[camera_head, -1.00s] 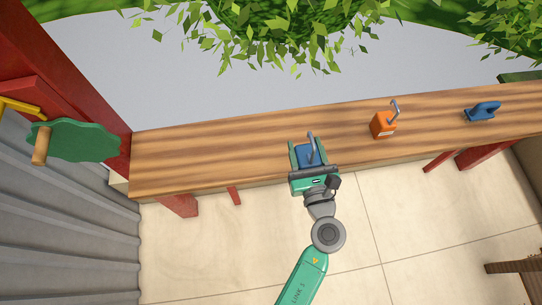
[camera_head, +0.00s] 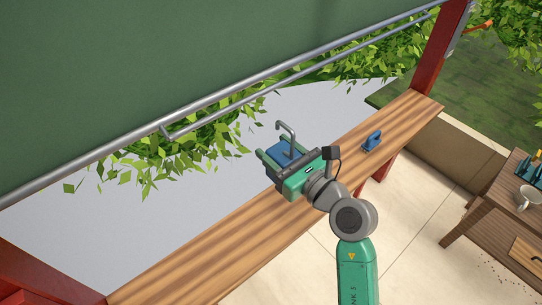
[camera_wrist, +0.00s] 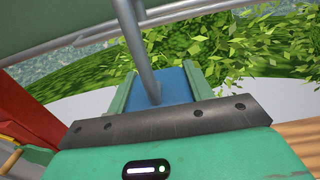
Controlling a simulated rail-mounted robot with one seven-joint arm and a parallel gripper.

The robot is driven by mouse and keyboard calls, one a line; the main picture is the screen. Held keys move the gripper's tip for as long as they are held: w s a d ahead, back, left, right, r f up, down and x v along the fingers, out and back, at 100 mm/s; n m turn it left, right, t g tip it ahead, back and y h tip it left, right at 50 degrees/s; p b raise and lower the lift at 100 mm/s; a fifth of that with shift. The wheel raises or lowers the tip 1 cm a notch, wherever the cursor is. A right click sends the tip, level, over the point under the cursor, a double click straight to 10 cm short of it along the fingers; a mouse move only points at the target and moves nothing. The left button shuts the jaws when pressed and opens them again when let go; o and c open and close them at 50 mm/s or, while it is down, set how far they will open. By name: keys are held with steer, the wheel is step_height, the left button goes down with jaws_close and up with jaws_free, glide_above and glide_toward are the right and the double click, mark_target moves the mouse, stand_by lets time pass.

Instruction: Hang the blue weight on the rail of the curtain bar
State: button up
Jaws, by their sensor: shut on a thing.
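My gripper (camera_head: 279,160) is shut on the blue weight (camera_head: 283,151) and holds it upright above the wooden bench. The weight's grey hook rises from its top and bends left at the tip. In the wrist view the blue weight (camera_wrist: 174,86) sits between the fingers, its hook rod leaving the top of the picture. The curtain bar (camera_head: 110,154) is a thick grey tube along the green curtain's lower edge. Its thinner rail (camera_head: 262,91) runs alongside, joined by a short bracket at the left end. In the head view the hook is below the rail and apart from it.
A blue handled object (camera_head: 371,141) stands on the wooden bench (camera_head: 215,240). Red posts (camera_head: 440,45) frame the opening. Leafy foliage lies beyond the rail. A side table (camera_head: 490,220) with a cup (camera_head: 528,198) is at the right.

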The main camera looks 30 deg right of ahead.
steer(key=w+a+f+b, duration=0.2)
steer(key=w+b, duration=0.6)
steer(key=w, duration=0.7)
steer(key=shift+w+a+f+b, duration=0.2)
steer(key=shift+a+b, duration=0.15)
steer(key=shift+a, duration=0.1)
stand_by(0.4)
steer(key=o, duration=1.3)
steer(key=shift+c, duration=0.2)
steer(key=shift+o, duration=0.7)
steer(key=s+d, duration=0.1)
steer(key=s, duration=0.6)
steer(key=shift+s+d+b, duration=0.2)
steer(key=shift+s+b, duration=0.1)
steer(key=shift+s, duration=0.05)
